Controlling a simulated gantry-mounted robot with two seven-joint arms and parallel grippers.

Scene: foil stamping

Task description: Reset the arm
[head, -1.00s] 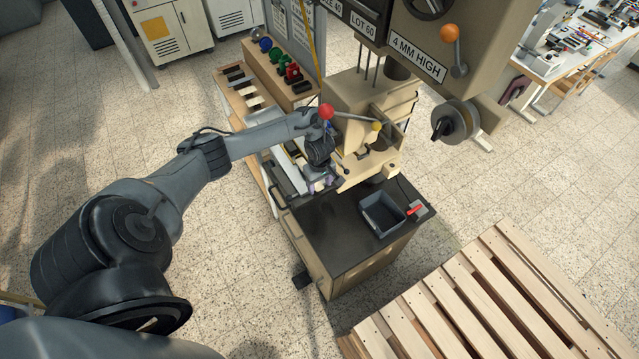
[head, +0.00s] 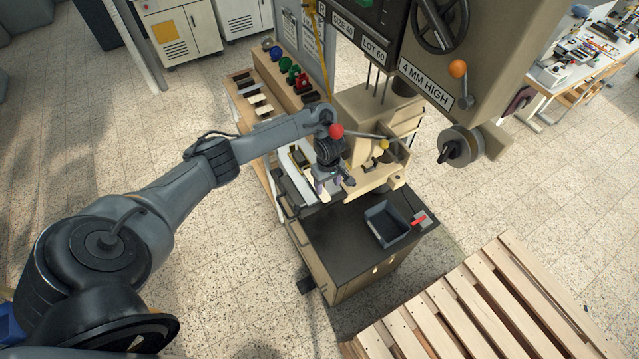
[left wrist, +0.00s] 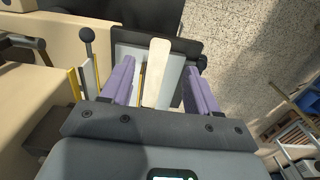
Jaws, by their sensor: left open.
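My left arm (head: 165,205) reaches in from the left across to the stamping press (head: 375,125). My left gripper (head: 327,190) hangs over the press's front left, above the dark table top. It is open, with its purple fingers apart in the left wrist view (left wrist: 160,80). A pale cream strip (left wrist: 166,70) appears between the fingers there, over a white plate and a dark panel. The fingers do not close on it; its distance below them is hard to tell. My right gripper is not in view.
A grey bin (head: 386,223) and a red-handled item (head: 420,219) sit on the dark table (head: 340,240). A red knob (head: 337,131) on a lever is close beside my wrist. A wooden rack (head: 283,85) stands behind. A pallet (head: 480,300) lies front right.

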